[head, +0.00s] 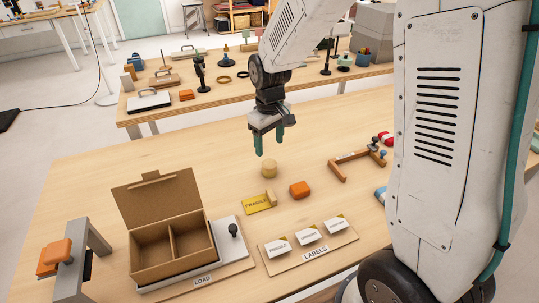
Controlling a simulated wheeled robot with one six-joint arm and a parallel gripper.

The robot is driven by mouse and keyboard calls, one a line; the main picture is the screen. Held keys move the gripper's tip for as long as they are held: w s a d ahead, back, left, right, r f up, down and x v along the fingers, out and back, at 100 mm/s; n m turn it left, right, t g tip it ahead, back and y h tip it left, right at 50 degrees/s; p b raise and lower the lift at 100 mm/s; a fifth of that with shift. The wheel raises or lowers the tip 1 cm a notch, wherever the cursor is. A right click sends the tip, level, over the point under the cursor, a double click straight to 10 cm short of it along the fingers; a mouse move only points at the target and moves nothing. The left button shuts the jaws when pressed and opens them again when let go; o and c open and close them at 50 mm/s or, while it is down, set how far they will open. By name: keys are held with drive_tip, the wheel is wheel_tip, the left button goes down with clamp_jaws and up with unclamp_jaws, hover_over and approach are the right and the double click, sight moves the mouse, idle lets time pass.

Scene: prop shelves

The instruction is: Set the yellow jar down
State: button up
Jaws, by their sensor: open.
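A small tan-yellow cylinder (269,170), which looks like the yellow jar, stands upright on the near wooden table (120,165). My gripper (269,146) points down above it. Its two green fingers are apart with nothing visible between them. The fingertips appear to be just above the cylinder's top, though the exact gap is hard to judge from this view.
An open, divided cardboard box (160,270) stands at front left; a labels board (310,250) is at front right. A brown bracket (345,170) lies right.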

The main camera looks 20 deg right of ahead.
drive_tip(key=s+d+r+m, duration=0.2)
drive_tip(key=s+r, duration=1)
drive_tip(key=r, duration=0.1)
drive_tip(key=s+d+r+m+t, duration=0.1)
drive_tip(key=s+r+m, duration=0.1)
drive_tip(key=s, duration=1.4)
drive_tip(key=shift+r+m, duration=0.3)
drive_tip(key=shift+r, duration=0.55)
